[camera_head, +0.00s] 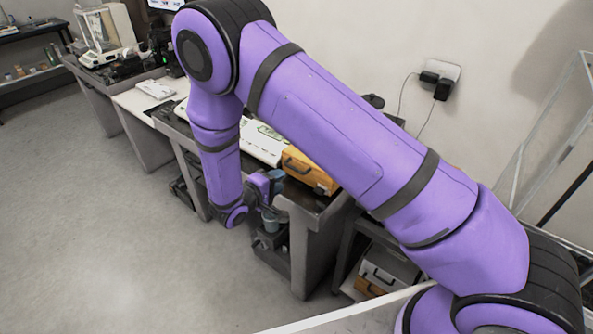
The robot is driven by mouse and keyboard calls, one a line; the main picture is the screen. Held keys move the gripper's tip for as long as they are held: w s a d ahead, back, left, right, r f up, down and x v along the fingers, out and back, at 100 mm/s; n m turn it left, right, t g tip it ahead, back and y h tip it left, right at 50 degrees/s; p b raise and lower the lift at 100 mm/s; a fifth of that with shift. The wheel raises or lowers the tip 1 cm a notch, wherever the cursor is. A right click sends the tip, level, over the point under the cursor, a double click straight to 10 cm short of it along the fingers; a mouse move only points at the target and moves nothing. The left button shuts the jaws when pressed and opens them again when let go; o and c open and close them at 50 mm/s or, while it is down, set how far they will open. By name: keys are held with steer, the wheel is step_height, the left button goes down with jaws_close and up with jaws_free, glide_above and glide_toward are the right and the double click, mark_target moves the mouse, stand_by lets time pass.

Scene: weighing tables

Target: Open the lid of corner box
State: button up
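An orange-yellow box (311,173) with a dark handle on its front stands at the near end of the table row (303,226), by the table corner. Its lid looks closed, though my purple arm hides its back and part of its top. My gripper (276,184) is small and dark at the end of my arm, in front of and slightly left of the box, near the table's front edge. I cannot tell whether it touches the box or how its fingers stand.
White boxes with a dark handle (388,272) sit on a low shelf under the bench to the right. A white panel (262,143) lies left of the box. A balance (104,30) stands at the far left. The grey floor (100,240) on the left is clear.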

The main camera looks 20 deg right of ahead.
mark_target(297, 169)
steer(key=x, duration=0.9)
steer(key=shift+d, duration=0.1)
jaws_close()
